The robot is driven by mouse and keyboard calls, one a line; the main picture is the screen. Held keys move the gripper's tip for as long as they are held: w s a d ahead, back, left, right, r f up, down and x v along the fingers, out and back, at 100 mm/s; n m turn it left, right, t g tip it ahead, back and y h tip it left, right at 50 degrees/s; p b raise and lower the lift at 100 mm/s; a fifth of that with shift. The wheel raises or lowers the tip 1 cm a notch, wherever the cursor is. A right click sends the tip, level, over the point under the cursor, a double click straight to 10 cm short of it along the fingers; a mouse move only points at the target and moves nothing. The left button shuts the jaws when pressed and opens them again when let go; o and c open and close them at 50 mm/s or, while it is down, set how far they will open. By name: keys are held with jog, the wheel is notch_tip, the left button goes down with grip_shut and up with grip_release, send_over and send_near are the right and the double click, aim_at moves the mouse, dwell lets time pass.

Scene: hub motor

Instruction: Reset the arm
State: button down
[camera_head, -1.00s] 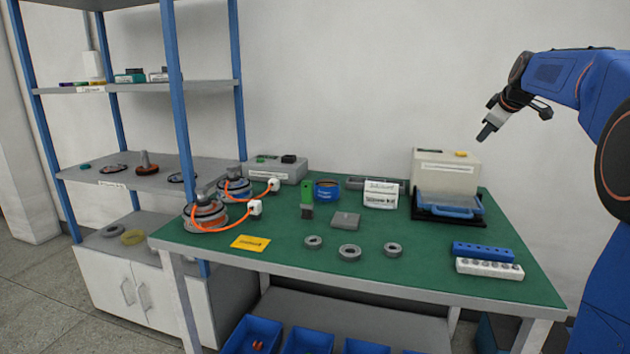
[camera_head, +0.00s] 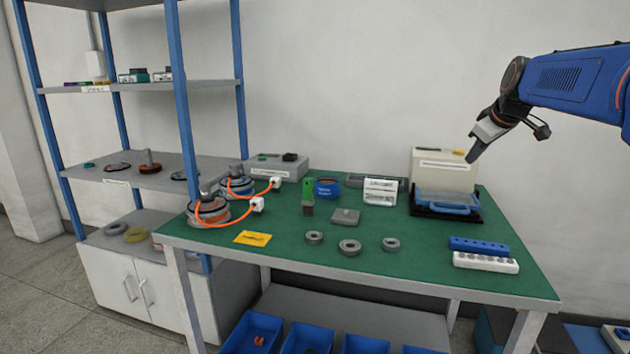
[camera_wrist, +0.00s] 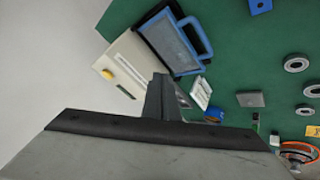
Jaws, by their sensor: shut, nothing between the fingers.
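My arm comes in from the right in the head view, with its blue link at the upper right. My gripper (camera_head: 472,158) points down and to the left, in front of the beige machine (camera_head: 442,170) in the picture. Its fingers are shut with nothing between them. In the wrist view the shut fingers (camera_wrist: 160,85) show as a dark wedge in front of the beige machine and the table. The gripper appears to be in the air, apart from the table's things.
The green-topped table (camera_head: 300,235) holds several grey rings, a blue tray (camera_head: 447,203), a blue block (camera_head: 478,246), a white block (camera_head: 486,262) and motors with orange cables (camera_head: 208,210). A blue-post shelf (camera_head: 187,120) stands left. Blue bins (camera_head: 252,335) are below.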

jog(key=s+a+f+m+g, duration=0.15)
jog(key=s+a+f, duration=0.35)
jog(key=s, duration=0.5)
jog(key=s+a+f+m, duration=0.2)
jog(key=s+a+f, duration=0.3)
jog(key=s, duration=0.5)
jog(key=s+a+f+m+g, duration=0.1)
jog(key=s+a+f+m, duration=0.1)
jog(key=s+f, duration=1.4)
jog(key=s+a, duration=0.1)
jog(key=s, duration=0.3)
jog(key=shift+s+a+f+m+g, duration=0.15)
jog(key=shift+a+f+m+g, duration=0.1)
jog(key=shift+m+g, duration=0.1)
jog(key=shift+r, duration=0.1)
